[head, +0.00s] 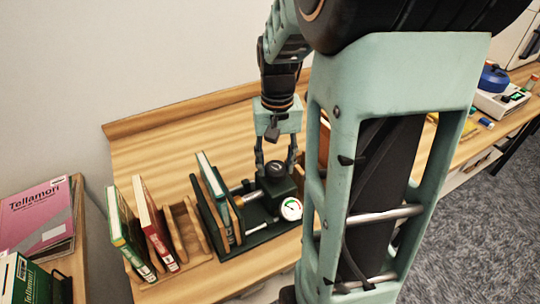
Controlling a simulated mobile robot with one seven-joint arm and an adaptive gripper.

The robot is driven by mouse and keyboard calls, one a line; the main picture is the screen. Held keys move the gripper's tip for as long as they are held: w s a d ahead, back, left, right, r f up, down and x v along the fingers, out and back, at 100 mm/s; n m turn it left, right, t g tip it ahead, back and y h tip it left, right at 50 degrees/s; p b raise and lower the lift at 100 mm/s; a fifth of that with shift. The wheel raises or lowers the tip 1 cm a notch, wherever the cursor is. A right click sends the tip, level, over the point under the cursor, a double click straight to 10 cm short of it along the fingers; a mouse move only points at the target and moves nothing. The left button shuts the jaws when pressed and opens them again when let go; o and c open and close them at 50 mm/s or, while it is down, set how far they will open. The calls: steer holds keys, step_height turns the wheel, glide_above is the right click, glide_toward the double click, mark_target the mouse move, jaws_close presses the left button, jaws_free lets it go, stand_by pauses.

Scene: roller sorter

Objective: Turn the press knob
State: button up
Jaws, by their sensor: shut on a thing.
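A small bench press stands on a dark green base (262,238) on the wooden table in the head view. Its black knob (275,168) sits on top of a dark green block (279,187). A round white gauge (291,209) with a green sector faces front on the block. My gripper (276,166) points down over the block, with one finger on each side of the knob, shut on it. My arm hides the area right of the press.
Left of the press, a wooden rack (185,228) holds a green book (127,232) and a red book (154,225). A pink book (38,215) is on a separate surface at far left. The table behind the press is clear. A blue-topped device (494,80) stands at far right.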

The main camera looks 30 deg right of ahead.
mark_target(276, 167)
steer(key=shift+m, duration=0.3)
steer(key=m+p, duration=0.1)
steer(key=m, duration=0.4)
steer(key=shift+m, duration=0.4)
stand_by(0.4)
steer(key=o, duration=1.2)
steer(key=shift+c, duration=0.2)
step_height(276, 167, up, 12)
